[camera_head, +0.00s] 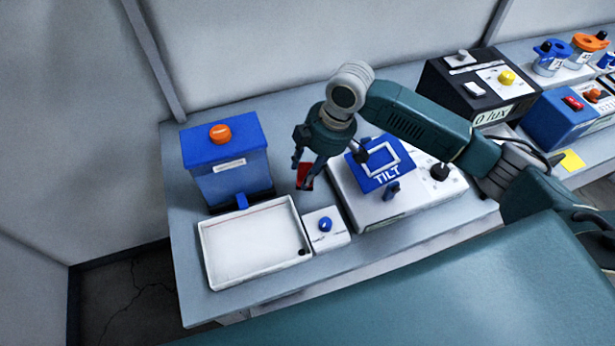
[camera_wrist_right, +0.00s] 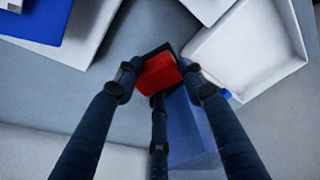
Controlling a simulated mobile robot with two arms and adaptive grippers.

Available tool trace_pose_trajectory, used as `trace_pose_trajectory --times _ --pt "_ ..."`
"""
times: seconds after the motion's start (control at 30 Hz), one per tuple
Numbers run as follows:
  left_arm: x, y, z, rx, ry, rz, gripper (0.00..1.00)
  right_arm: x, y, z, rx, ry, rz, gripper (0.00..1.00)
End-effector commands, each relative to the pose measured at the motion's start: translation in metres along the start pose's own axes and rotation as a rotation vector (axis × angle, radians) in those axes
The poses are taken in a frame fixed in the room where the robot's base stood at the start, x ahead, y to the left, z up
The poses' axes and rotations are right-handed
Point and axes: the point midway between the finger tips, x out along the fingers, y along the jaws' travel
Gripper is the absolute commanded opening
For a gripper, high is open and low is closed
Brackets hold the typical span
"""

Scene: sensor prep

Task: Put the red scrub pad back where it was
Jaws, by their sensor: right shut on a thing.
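The red scrub pad (camera_head: 304,176) hangs from my right gripper (camera_head: 308,166), which is shut on it. The pad is between the blue box and the white TILT device, over the grey bench. In the right wrist view the red pad (camera_wrist_right: 159,75) lies between the dark fingers of my right gripper (camera_wrist_right: 158,82). I cannot tell whether the pad touches the bench. My left gripper is not in view.
A blue box (camera_head: 206,150) with an orange knob stands at the left, behind a shallow white tray (camera_head: 206,262). A small white box (camera_head: 336,238) with a blue knob is beside the tray. The white TILT device (camera_head: 407,203) stands right of the pad. A black lux instrument (camera_head: 452,88) is farther right.

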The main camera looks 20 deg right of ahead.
Motion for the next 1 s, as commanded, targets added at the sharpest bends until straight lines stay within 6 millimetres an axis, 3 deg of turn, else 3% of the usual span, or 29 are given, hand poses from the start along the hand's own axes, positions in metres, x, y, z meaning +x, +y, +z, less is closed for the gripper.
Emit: trace_pose_trajectory --times 0.1,0.23,0.43,0.77,0.8,0.9,1.0 --pt "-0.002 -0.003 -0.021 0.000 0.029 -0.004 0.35 0.008 0.000 0.002 0.002 0.001 0.001 0.15" --pt "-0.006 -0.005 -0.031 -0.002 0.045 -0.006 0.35 0.024 -0.001 0.007 0.001 -0.002 -0.003 0.15" --pt "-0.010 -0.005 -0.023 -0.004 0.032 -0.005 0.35 0.047 0.000 0.013 0.001 0.000 0.000 0.15" --pt "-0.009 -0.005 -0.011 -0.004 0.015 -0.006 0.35 0.051 0.000 0.014 0.000 0.001 0.001 0.15" --pt "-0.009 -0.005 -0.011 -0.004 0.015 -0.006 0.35 0.051 0.000 0.014 0.000 0.001 0.001 0.44" --pt "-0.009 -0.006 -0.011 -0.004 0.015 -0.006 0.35 0.051 0.000 0.014 0.000 0.001 0.001 0.59" --pt "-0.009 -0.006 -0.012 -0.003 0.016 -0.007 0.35 0.051 0.000 0.014 0.000 0.001 0.001 0.59"
